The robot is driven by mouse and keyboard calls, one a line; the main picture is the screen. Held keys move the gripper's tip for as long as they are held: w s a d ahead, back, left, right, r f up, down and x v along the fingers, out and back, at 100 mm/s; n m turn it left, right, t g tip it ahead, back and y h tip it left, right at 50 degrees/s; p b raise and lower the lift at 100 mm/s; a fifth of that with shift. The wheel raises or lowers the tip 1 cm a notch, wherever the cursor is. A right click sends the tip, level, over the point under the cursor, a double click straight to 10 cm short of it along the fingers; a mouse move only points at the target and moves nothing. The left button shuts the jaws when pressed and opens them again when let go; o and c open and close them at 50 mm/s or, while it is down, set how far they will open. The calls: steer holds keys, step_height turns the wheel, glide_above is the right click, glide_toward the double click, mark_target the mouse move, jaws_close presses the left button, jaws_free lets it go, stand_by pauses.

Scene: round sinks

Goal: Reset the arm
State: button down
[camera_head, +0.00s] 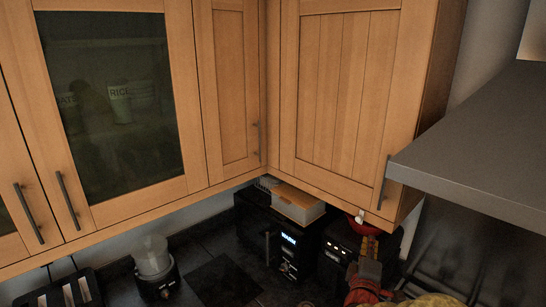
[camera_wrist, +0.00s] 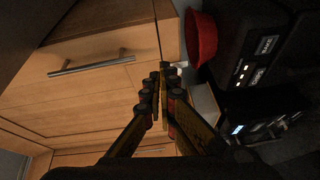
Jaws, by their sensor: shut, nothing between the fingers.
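My gripper (camera_wrist: 164,72) is shut and empty in the wrist view, its dark padded fingertips together and its yellow fingers reaching up from the bottom. In the head view my gripper (camera_head: 362,218) shows at the lower right, just below the bottom edge of the right wall cabinet (camera_head: 345,90). My red and yellow arm comes in from the bottom edge there. The fingers overlap the cabinet's lower edge in the wrist view; I cannot tell whether they touch it.
A grey range hood (camera_head: 480,145) juts out at the right. A blender-like jar (camera_head: 153,257) and a toaster rack (camera_head: 65,292) stand at the left.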

steer(key=s+a+f+m+g+y+b, duration=0.1)
steer(key=s+a+f+m+g+y, duration=0.3)
steer(key=a+f, duration=0.3)
steer(key=s+a+f+m+g+y+b, duration=0.1)
steer(key=s+a+f+m+g+y, duration=0.3)
steer(key=f, duration=0.4)
steer(key=s+a+f+m+g+b, duration=0.1)
steer(key=s+b, duration=0.7)
steer(key=s, duration=0.3)
steer(key=s+a+f+m+g+b, duration=0.1)
steer(key=s+a+f+m+b, duration=0.1)
steer(key=s+b, duration=0.7)
steer(key=shift+s+a+f, duration=0.15)
steer(key=shift+s+f, duration=0.15)
steer(key=shift+s, duration=0.85)
